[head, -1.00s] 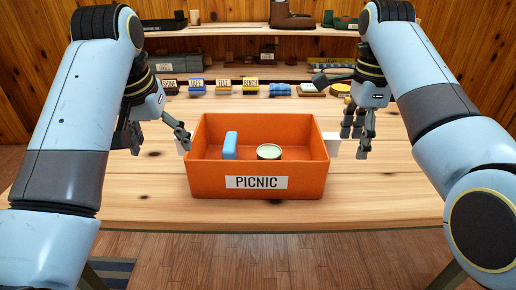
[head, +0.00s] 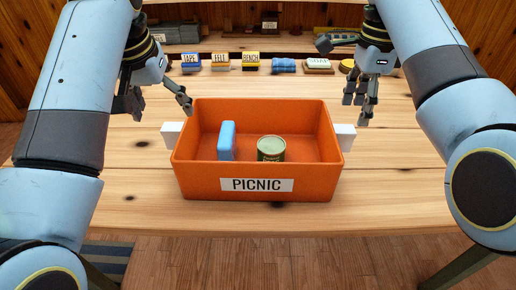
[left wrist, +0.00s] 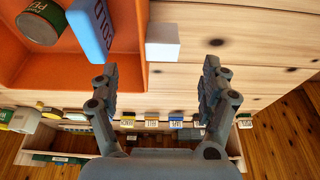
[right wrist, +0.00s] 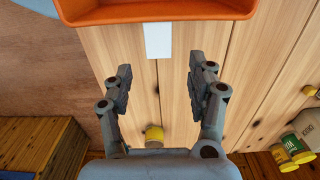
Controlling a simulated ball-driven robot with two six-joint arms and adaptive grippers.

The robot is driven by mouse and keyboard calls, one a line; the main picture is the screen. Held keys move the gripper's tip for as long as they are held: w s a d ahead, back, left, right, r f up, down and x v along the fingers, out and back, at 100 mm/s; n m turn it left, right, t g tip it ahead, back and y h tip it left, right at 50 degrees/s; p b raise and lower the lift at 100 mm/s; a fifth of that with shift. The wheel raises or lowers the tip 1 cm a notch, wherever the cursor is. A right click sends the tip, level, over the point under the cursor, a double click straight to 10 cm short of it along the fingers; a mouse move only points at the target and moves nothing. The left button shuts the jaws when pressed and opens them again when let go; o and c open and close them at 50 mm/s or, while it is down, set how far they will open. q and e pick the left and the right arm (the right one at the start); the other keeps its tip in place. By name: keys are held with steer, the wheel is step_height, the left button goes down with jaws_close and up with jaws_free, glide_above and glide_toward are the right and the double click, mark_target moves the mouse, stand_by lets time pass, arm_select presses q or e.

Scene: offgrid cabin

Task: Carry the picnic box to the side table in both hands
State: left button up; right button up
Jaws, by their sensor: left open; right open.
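The orange picnic box (head: 190,180) stands upright on the wooden table, its PICNIC label facing me. It holds a blue block (head: 227,141) and a green can (head: 271,149). A white handle sticks out on its left (head: 171,134) and another on its right (head: 346,137). My left gripper (head: 160,108) is open and empty, beyond and above the left handle; the left wrist view shows that handle (left wrist: 163,42) ahead of the fingers. My right gripper (head: 359,108) is open and empty near the right handle. The right wrist view shows that handle (right wrist: 158,40) ahead, between the finger lines, apart from them.
Small labelled boxes (head: 220,62), a blue bundle (head: 284,65) and a yellow-topped item (head: 347,66) line the table's back edge. Shelves (head: 235,47) stand behind. The table (head: 130,200) is clear around the box. I cannot identify a side table.

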mark_target(173, 128)
arm_select(q)
steer(key=x, duration=1)
arm_select(e)
step_height(173, 128, down, 10)
steer(key=shift+s, duration=0.1)
arm_select(q)
steer(key=c, duration=1.1)
arm_select(e)
steer(key=c, duration=1.1)
arm_select(q)
steer(key=c, duration=0.5)
arm_select(e)
jaws_close()
